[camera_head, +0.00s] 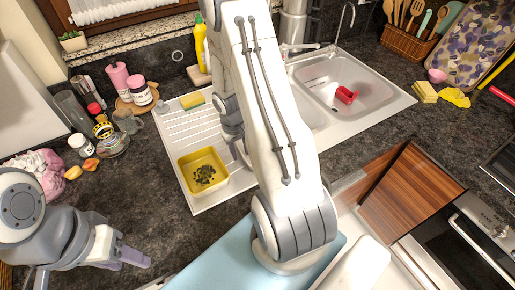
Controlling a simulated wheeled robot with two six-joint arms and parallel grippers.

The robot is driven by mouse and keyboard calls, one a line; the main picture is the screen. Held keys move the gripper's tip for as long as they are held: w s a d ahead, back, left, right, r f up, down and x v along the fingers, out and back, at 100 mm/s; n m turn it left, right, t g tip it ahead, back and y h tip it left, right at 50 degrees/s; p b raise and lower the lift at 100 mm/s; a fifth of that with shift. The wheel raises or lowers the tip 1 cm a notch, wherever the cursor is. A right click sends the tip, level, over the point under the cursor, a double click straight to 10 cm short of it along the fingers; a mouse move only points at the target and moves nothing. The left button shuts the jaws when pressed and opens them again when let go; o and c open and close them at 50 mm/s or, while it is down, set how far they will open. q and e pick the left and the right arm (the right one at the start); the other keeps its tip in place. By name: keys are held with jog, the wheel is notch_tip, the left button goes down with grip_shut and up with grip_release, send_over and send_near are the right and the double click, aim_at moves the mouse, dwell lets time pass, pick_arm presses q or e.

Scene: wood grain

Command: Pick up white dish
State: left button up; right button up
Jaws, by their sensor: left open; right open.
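I cannot make out a white dish in the head view; part of the sink and drainboard is hidden behind my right arm. My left gripper (128,256) is at the lower left, open and empty, above the dark counter and apart from the drainboard. My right arm rises through the middle of the view.
A yellow square tub (222,183) with dark bits stands on the drainboard (180,140). A red cup (346,95) lies in the sink basin (375,85). Jars, a pink bottle (117,80) and a glass teapot (113,145) crowd the left counter.

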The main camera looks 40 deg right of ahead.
jog(key=shift+f, duration=0.15)
jog(key=shift+c, duration=0.3)
grip_shut()
dwell(1.1)
